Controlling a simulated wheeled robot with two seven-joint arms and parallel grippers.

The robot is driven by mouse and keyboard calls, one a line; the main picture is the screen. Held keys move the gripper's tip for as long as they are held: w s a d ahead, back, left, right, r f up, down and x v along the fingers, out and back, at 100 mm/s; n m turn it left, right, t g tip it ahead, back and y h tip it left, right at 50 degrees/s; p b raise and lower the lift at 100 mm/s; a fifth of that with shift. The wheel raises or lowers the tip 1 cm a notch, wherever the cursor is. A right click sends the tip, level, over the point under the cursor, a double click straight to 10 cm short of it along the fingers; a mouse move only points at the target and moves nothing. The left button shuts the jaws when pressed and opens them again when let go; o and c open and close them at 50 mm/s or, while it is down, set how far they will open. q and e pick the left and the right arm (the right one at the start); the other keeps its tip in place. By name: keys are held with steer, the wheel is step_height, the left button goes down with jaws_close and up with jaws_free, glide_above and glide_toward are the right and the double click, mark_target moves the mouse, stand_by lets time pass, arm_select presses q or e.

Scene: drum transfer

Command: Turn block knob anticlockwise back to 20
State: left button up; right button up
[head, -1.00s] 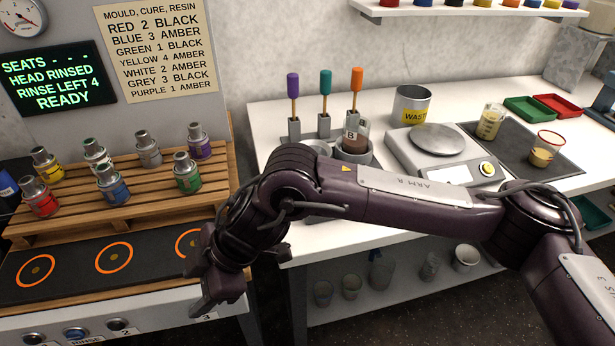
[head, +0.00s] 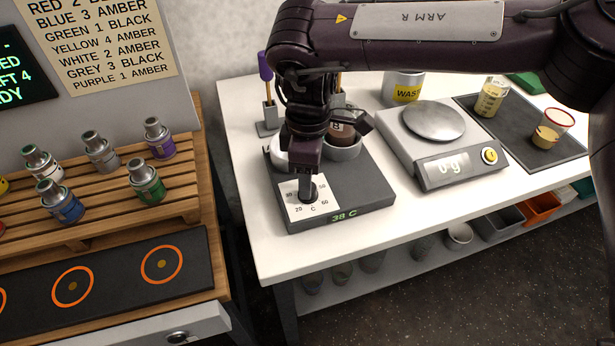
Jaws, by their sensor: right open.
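The grey heating block (head: 360,190) stands on the white bench, with "38 C" lit in green on its front edge. Its white dial plate (head: 296,210) carries numbers, with 20 at lower left and 60 at lower right. The dark knob (head: 309,198) sits in the middle of the dial, partly hidden by my gripper. My right gripper (head: 306,182) points down right over the knob, open. I cannot tell whether its fingers touch the knob, and the knob's pointer is hidden. My left gripper is not in view.
A bottle marked B (head: 342,132) sits in a cup on the block, behind my gripper. The scale (head: 440,150) stands close on the right, and the waste tin (head: 404,86) behind. The front bench strip is clear.

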steer(key=shift+w+f, duration=0.25)
steer(key=shift+f, duration=1.35)
steer(key=shift+s, duration=0.1)
steer(key=c, duration=1)
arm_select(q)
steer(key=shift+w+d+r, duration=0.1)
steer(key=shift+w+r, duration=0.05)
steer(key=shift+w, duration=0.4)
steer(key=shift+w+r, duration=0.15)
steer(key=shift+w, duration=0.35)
